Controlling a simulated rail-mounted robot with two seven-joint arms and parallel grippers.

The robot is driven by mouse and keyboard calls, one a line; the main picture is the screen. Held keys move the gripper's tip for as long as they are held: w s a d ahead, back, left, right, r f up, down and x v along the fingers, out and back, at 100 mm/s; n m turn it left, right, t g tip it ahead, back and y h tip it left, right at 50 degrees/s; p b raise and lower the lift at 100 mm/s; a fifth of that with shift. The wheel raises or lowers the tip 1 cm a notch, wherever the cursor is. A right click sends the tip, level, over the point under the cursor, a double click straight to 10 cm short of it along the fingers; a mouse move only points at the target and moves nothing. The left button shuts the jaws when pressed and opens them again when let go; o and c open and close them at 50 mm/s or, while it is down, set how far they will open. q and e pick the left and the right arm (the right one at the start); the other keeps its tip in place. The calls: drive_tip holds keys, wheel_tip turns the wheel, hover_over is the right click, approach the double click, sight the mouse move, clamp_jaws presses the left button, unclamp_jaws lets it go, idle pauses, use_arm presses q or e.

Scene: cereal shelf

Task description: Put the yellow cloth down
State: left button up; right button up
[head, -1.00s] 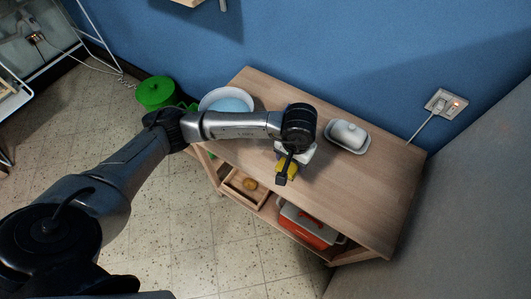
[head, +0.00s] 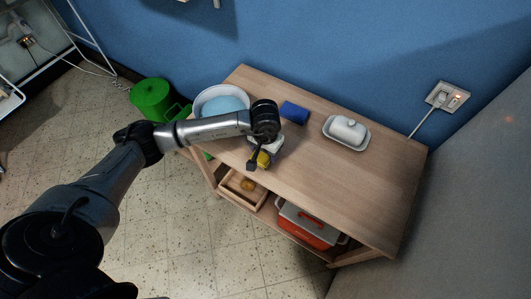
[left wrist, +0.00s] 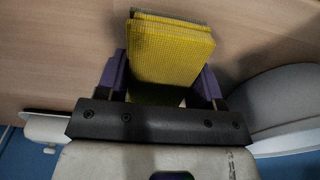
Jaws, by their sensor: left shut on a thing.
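The yellow cloth (left wrist: 170,50) is a folded, waffle-textured pad held between the fingers of my left gripper (left wrist: 165,82) in the left wrist view. In the head view the left gripper (head: 258,160) hangs over the left front part of the wooden table top (head: 330,185), with a bit of yellow showing at its fingers. The table's wood lies behind the cloth in the left wrist view. I cannot tell whether the cloth touches it. My right gripper is not in view.
A white bowl with light blue inside (head: 222,100) stands at the table's left end. A blue folded item (head: 294,111) and a white butter dish (head: 346,131) lie along the back. A lower shelf holds a wooden tray (head: 240,190) and a red-and-grey box (head: 308,228).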

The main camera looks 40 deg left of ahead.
use_arm(q)
drive_tip(key=shift+f, duration=0.65)
drive_tip(key=shift+f+b, duration=0.2)
drive_tip(key=shift+b, duration=0.1)
drive_tip(key=o, duration=0.9)
drive_tip(key=shift+c, duration=0.2)
drive_tip(key=shift+r, duration=0.15)
